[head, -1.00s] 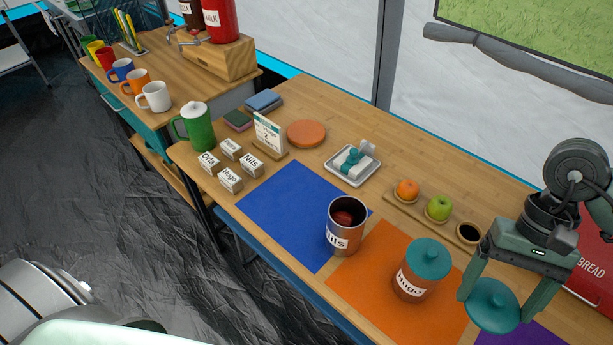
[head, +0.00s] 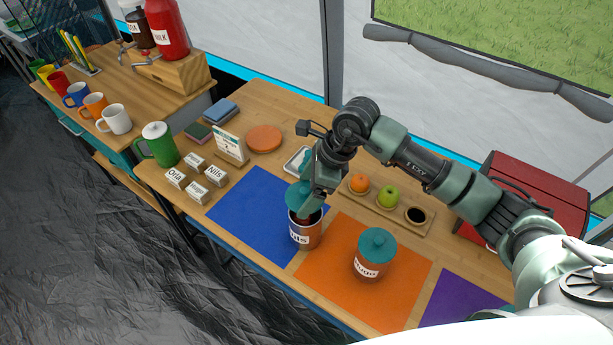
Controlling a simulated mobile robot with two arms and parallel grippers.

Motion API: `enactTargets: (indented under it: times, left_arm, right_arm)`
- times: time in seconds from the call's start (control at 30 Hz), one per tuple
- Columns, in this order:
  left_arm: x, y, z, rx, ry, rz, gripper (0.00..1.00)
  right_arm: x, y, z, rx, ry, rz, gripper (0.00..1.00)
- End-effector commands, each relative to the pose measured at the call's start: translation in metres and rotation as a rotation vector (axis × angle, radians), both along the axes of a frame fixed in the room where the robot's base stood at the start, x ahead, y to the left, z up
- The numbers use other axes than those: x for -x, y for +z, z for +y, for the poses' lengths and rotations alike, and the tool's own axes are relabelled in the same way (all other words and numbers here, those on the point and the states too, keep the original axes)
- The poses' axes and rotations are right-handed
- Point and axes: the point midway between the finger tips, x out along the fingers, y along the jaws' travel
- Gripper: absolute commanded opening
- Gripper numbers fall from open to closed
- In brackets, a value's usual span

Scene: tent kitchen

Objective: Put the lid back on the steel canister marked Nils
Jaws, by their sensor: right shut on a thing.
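The steel canister marked Nils (head: 306,236) stands upright on the front edge side of the blue mat, near the orange mat. Its mouth is partly visible, with something reddish inside. My right gripper (head: 311,204) is directly above the canister, shut on a teal lid (head: 296,195). The lid looks tilted and overlaps the canister's back left rim in the picture; I cannot tell whether they touch. The gripper hides part of the lid and rim. My left gripper is out of view.
A canister marked Hugo (head: 372,257) with its teal lid on stands on the orange mat (head: 405,290), close to the right. Name blocks (head: 198,192) stand left of the blue mat (head: 245,215).

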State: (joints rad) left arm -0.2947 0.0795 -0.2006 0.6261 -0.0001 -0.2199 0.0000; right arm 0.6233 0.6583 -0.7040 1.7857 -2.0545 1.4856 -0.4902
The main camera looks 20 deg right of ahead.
Motion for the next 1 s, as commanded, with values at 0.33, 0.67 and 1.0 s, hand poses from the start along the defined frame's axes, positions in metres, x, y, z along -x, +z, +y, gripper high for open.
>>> enactTargets:
  times: [0.33, 0.67, 1.0]
  left_arm:
    - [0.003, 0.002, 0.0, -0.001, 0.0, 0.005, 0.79]
    - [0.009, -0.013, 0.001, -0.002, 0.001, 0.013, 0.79]
    - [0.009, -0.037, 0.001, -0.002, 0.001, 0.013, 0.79]
  right_arm:
    - [-0.008, -0.007, -0.004, 0.0, -0.149, 0.001, 0.45]
    - [-0.008, -0.035, -0.004, -0.001, -0.147, 0.003, 0.45]
    - [-0.008, -0.064, -0.005, 0.001, -0.145, 0.001, 0.45]
